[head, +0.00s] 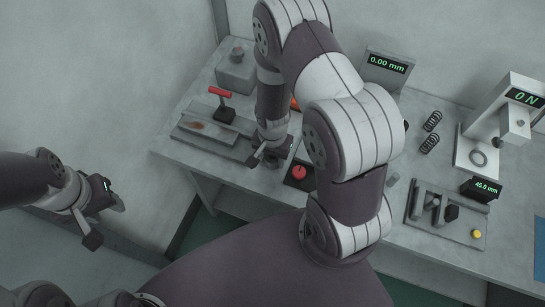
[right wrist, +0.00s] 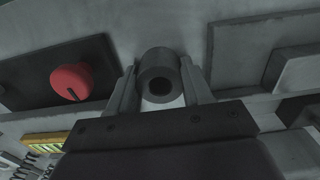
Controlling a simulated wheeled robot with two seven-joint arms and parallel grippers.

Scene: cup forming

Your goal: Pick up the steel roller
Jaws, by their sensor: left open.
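The steel roller (right wrist: 158,76) shows in the right wrist view as a dark grey cylinder with a round hole in its near end. It sits between the two fingers of my right gripper (right wrist: 160,88), with no clear gap on either side. In the head view my right gripper (head: 268,157) is low over the left part of the bench, and the roller is hard to make out there. Whether the roller still touches the bench cannot be told. My left gripper (head: 106,217) is open and empty, off the bench to the left.
A red knob (head: 299,172) on a dark plate is close beside my right gripper. A red-handled lever device (head: 221,104) stands to the left on the bench (head: 205,169). A tool tray (head: 449,218), springs (head: 430,143) and a gauge stand (head: 478,157) are on the right.

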